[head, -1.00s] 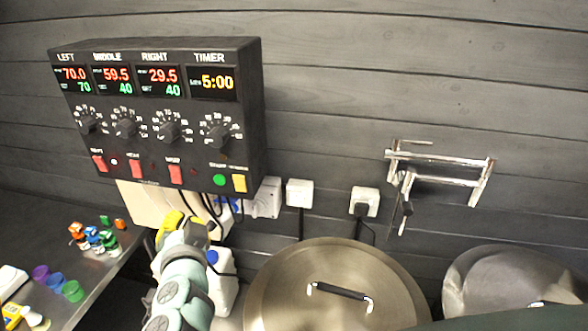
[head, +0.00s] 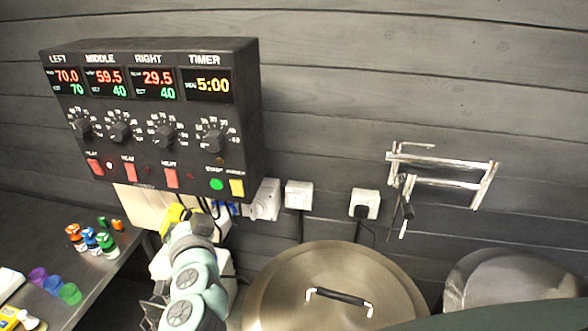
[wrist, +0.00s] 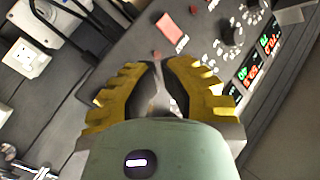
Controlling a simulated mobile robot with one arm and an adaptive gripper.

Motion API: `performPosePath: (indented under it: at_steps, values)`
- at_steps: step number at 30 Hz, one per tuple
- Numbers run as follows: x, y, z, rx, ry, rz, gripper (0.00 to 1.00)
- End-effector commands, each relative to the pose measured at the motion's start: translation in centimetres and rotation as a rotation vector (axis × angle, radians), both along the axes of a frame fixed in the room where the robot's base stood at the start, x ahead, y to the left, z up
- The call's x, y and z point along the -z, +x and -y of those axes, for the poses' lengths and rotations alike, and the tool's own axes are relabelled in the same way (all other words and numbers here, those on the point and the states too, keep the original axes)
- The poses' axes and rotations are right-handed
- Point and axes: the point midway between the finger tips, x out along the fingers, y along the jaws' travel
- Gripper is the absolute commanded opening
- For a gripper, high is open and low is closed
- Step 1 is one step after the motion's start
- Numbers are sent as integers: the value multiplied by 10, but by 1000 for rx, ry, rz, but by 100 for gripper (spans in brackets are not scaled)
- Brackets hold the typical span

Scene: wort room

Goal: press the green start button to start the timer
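The green start button (head: 217,184) sits at the lower right of the black control panel (head: 245,120), left of a yellow button (head: 237,187). The timer display (head: 207,85) above reads 5:00. In the head view my gripper (head: 176,214) shows only as a bit of yellow, below and left of the green button and mostly hidden by my arm. In the wrist view my gripper's yellow fingers (wrist: 160,64) have their tips close together, with nothing seen held. The panel shows behind them; the green button cannot be seen there and may be hidden by the fingers.
Red switches (head: 171,178) and black knobs (head: 211,141) line the panel. Wall sockets (head: 298,195) with plugs and cables are to its right. A lidded steel pot (head: 290,290) stands below. Small colored bottles (head: 105,243) stand on the left table (head: 75,275).

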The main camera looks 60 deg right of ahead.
Motion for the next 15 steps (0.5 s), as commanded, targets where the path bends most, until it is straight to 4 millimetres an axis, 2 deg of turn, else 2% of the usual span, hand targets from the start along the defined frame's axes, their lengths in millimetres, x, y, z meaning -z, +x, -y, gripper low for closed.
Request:
performPosePath:
  at_steps: [6,15]
  values:
    - [-4,10,28,5,0,1,0]
    - [1,22,55,1,-3,0,0]
